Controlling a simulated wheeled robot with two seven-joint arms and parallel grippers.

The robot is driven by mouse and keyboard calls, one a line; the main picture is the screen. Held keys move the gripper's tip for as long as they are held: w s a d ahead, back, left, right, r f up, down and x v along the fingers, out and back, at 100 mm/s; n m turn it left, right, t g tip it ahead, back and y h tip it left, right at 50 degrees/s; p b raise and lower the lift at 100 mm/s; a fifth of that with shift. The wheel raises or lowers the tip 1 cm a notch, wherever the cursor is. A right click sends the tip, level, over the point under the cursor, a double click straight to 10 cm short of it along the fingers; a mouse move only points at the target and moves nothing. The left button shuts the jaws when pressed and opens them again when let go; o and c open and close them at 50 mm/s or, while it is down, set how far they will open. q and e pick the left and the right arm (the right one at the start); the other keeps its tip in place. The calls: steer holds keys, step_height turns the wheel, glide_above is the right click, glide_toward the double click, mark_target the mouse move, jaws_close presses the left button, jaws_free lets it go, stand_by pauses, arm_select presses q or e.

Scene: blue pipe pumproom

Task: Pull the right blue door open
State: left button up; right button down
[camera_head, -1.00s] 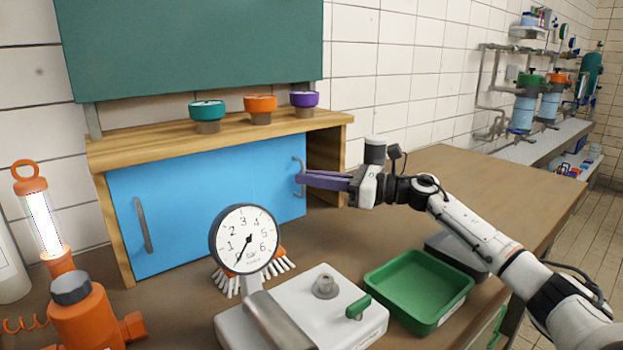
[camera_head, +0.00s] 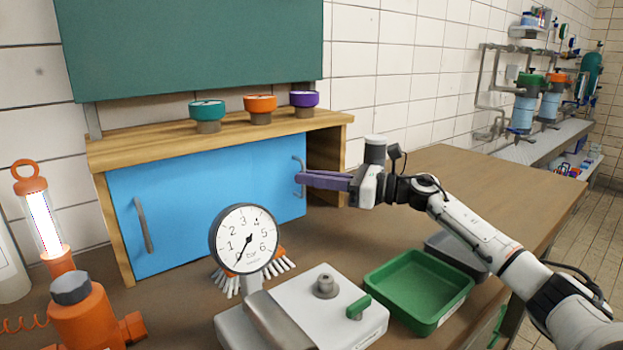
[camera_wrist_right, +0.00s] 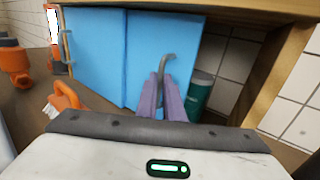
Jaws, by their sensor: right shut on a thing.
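The right blue door (camera_head: 275,185) is the right part of the blue front of a wooden cabinet, and it also shows in the wrist view (camera_wrist_right: 150,50). A grey bar handle (camera_head: 298,163) stands near its right edge. My right gripper (camera_head: 302,180) reaches in from the right with long purple fingers. In the wrist view the fingers (camera_wrist_right: 164,95) are shut around the handle (camera_wrist_right: 168,66), whose curved top rises above them. The left blue door (camera_head: 180,205) has its own grey handle (camera_head: 142,225). My left gripper is not in view.
A space right of the door shows a green bottle (camera_wrist_right: 200,92). A pressure gauge (camera_head: 244,239), a grey box (camera_head: 318,310) and a green tray (camera_head: 418,290) stand in front of the cabinet. An orange brush (camera_wrist_right: 66,95) lies near the doors. The counter at right (camera_head: 480,185) is clear.

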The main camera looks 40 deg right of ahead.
steer(key=shift+a, duration=0.1)
stand_by(0.4)
steer(key=a, duration=0.4)
steer(key=shift+w+p, duration=0.25)
steer(key=shift+p, duration=0.1)
steer(key=c, duration=1.9)
jaws_free()
steer(key=v, duration=1)
steer(key=shift+s+b, duration=0.15)
steer(key=shift+b, duration=0.25)
